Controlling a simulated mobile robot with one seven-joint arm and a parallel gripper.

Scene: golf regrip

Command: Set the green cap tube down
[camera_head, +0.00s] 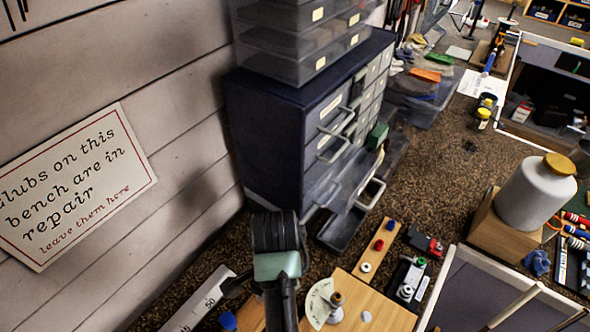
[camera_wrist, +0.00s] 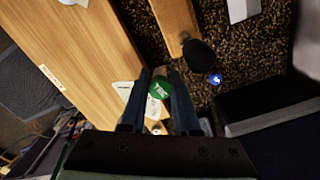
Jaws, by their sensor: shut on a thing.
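The green cap tube shows in the wrist view as a round green cap (camera_wrist: 160,87) with a pale mark, seen end-on between the two dark fingers of my gripper (camera_wrist: 160,98). The fingers are shut on it. The tube's body below the cap is mostly hidden. In the head view, my gripper (camera_head: 284,300) is low and left of centre, above the bench near the wooden board. The tube cannot be made out there.
A wooden board (camera_head: 385,312) with a pale dial (camera_head: 319,303) lies right of my gripper. A wooden strip (camera_head: 376,246) holds small coloured pieces. A dark drawer cabinet (camera_head: 270,130) with open drawers stands behind. A blue cap (camera_wrist: 215,79) lies on the speckled bench surface.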

